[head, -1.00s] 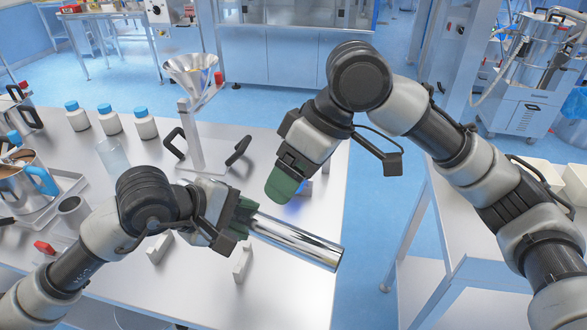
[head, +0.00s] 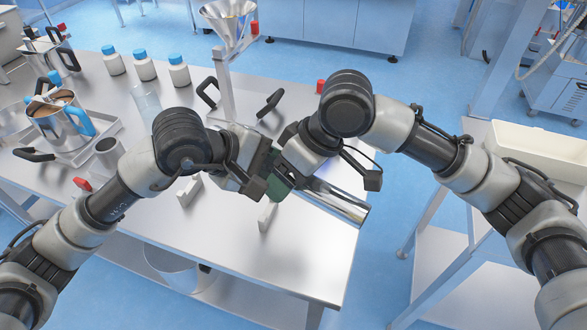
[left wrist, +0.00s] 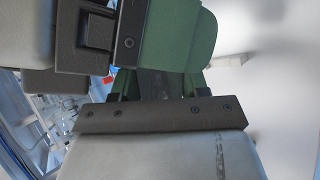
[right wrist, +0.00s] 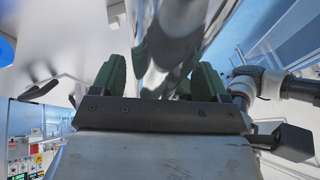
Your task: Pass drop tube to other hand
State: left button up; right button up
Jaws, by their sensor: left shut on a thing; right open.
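The drop tube (head: 336,203) is a shiny metal cylinder. In the head view its free end points to the lower right above the table. My left gripper (head: 264,168) is shut on its other end, which the grippers hide. My right gripper (head: 284,183) is close beside the left one at the tube. In the right wrist view the tube (right wrist: 175,45) lies between the spread green fingers of the right gripper (right wrist: 160,82). In the left wrist view green fingers fill the middle and the tube is hidden.
A funnel (head: 229,22) on a stand is at the back of the table (head: 160,225). Several blue-capped bottles (head: 145,65) stand at the back left, with a pot (head: 62,120) on a tray nearby. Small white blocks (head: 267,217) lie under the grippers. A white bin (head: 520,150) is at the right.

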jog(key=c, duration=0.9)
jog(key=o, duration=0.9)
